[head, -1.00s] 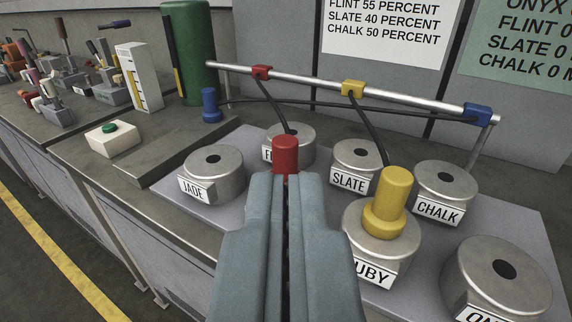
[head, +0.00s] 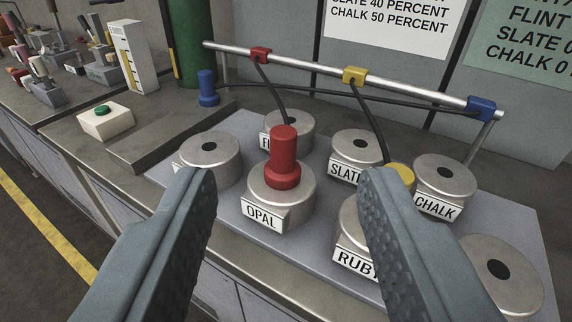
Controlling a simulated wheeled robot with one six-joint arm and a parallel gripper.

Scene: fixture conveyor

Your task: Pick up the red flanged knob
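The red flanged knob (head: 284,160) stands upright on the metal cylinder labelled OPAL (head: 281,194), near the middle of the head view. Its wide flange rests on the top of the cylinder. My gripper (head: 284,190) is open and empty, with one finger on each side of the knob in the picture. The fingers appear nearer to the camera than the knob, and I see no contact. The right finger hides most of a yellow knob (head: 401,176) and part of the cylinder labelled RUBY (head: 352,226).
Cylinders labelled SLATE (head: 357,152) and CHALK (head: 444,182) stand close by on the grey plate. A metal rail (head: 310,74) with coloured clips and hanging black cables runs behind. A blue knob (head: 207,88) stands at the back left. A green-button box (head: 105,120) lies further left.

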